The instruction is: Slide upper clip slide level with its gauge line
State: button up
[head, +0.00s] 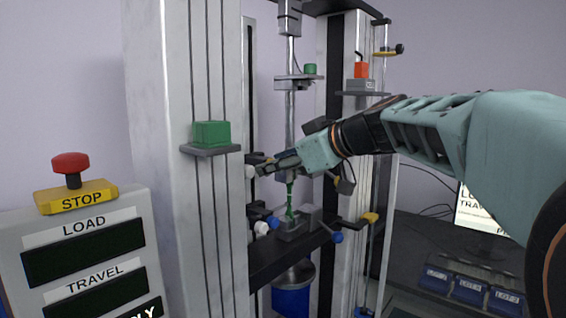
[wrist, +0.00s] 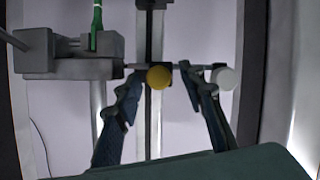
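In the wrist view, a clip slide with a round yellow knob (wrist: 159,77) sits on a vertical rail (wrist: 154,125). A white knob (wrist: 226,78) is at its right end. My gripper (wrist: 160,73) is open, one finger on each side of the yellow knob, with gaps visible. In the head view my gripper (head: 260,169) reaches the upper white knob (head: 250,171), and its fingers hide most of the upper slide. The green specimen (head: 290,203) stands upright in the lower grip (head: 293,230); its top is hidden by my gripper. I cannot make out a gauge line.
A lower white knob (head: 261,228) is below my gripper. The frame column (head: 178,230) with a green block (head: 211,134) stands left. The grey grip block (wrist: 65,60) is close to the left finger. A stop button (head: 71,168) is at far left.

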grip_shut()
dwell(0.4)
notch_tip(320, 180, down, 8)
jog(key=b, duration=1.1)
jog(key=shift+f, duration=0.15)
grip_release()
jog(key=shift+a, duration=0.1)
